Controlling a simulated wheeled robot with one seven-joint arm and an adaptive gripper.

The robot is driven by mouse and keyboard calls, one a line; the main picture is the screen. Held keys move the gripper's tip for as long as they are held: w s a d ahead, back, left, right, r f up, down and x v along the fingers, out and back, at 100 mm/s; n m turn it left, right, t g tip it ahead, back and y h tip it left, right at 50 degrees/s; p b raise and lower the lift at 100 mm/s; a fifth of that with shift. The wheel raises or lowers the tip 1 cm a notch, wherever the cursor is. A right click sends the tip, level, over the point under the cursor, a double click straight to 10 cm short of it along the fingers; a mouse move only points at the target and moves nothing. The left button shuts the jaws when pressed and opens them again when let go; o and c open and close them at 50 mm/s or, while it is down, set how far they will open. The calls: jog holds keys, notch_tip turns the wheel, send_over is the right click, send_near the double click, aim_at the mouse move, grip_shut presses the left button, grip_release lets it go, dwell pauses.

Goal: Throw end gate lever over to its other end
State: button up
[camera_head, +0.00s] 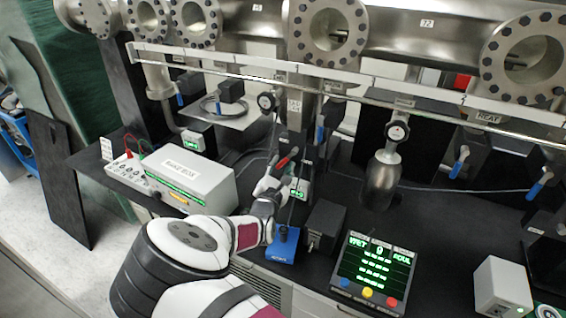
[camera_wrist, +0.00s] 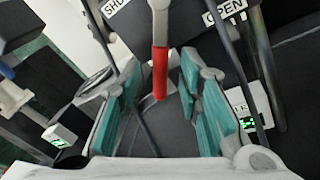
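A lever with a red grip (camera_wrist: 160,75) and a pale metal shank lies between the fingers of my gripper (camera_wrist: 160,110) in the wrist view. My gripper is open, with teal pads on both sides of the red grip and a visible gap on each side. The red grip also shows in the head view (camera_head: 290,155), just beyond the fingers of my gripper (camera_head: 277,172). In the wrist view an OPEN label (camera_wrist: 225,10) is right of the shank and a partly cut-off label reading SHU (camera_wrist: 114,6) is left of it. The lever's pivot is out of the wrist view.
A white gauge box (camera_head: 195,180) stands left of my arm. A blue box (camera_head: 283,244), a dark box (camera_head: 325,225) and a lit display panel (camera_head: 375,265) stand right of it. Blue-handled levers (camera_head: 460,162) hang along the steel pipe (camera_head: 430,35). Thin cables run near my gripper.

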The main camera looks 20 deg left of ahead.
jog(key=shift+w+a, duration=0.2)
jog(key=shift+w, duration=1.1)
jog(key=shift+c, duration=0.4)
grip_shut()
jog(key=shift+a, duration=0.1)
